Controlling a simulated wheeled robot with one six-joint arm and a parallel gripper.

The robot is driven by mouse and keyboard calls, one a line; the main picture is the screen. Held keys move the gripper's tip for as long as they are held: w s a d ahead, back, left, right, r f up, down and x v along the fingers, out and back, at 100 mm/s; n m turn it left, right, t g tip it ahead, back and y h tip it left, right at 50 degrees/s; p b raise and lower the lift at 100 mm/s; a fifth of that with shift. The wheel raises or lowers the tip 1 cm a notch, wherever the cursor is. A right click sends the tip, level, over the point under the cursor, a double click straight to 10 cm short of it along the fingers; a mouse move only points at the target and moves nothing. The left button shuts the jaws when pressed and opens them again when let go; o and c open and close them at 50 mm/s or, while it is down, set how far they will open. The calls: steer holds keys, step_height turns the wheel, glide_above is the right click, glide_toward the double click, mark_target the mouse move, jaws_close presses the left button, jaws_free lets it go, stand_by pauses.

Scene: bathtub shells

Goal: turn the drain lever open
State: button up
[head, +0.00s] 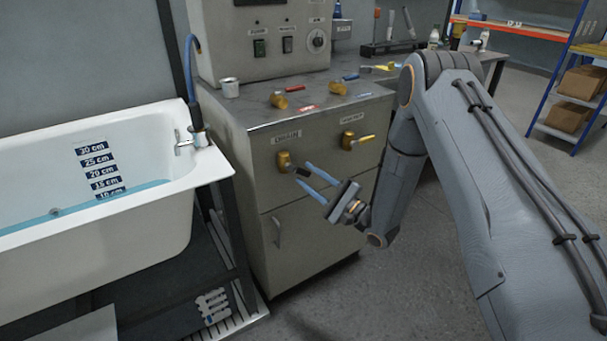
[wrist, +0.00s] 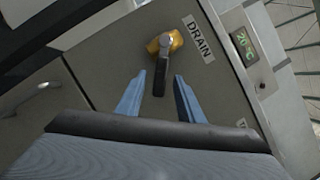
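The drain valve (head: 284,160) is a brass body on the front of the grey cabinet, below a label. In the wrist view the brass valve (wrist: 165,42) sits beside the DRAIN label (wrist: 198,39). Its dark lever (wrist: 159,82) points down in that picture, toward my gripper. My gripper (wrist: 159,77) is open, with one blue fingertip on each side of the lever's end. Gaps show between lever and fingers there. In the head view my gripper (head: 303,174) is just right of the valve. I cannot tell how deep the lever sits between the fingers.
A second brass valve with a yellow lever (head: 362,139) is to the right on the cabinet (head: 315,230). Loose valve parts (head: 278,100) lie on top. The bathtub (head: 160,215) with shallow blue water stands left. A temperature display (wrist: 243,45) is beyond the label.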

steer(key=v, duration=0.5)
steer(key=shift+s+d, duration=0.1)
steer(key=c, duration=0.4)
steer(key=shift+d+r+n, duration=0.1)
steer(key=shift+r+n, duration=0.2)
steer(key=c, duration=0.3)
steer(key=r+n+h, duration=0.1)
steer(key=n, duration=0.1)
steer(key=d+r+n+h+p, duration=0.1)
steer(key=r+n, duration=0.1)
steer(key=d+r+n+h, duration=0.1)
steer(key=r+n, duration=0.1)
steer(key=n, duration=0.1)
steer(key=shift+d+r, duration=0.1)
steer(key=shift+d, duration=0.15)
jaws_close()
step_height(320, 180, up, 3)
steer(key=s+d+n+h+p, duration=0.2)
steer(key=d+n, duration=0.1)
steer(key=n, duration=0.4)
steer(key=w+a+f, duration=0.4)
steer(key=w+a, duration=0.1)
steer(key=a, duration=0.3)
steer(key=shift+w+a+f+n+g+h+p, duration=0.15)
steer(key=shift+a+f+n+g+h+p, duration=0.15)
steer(key=shift+n+h+p, duration=0.1)
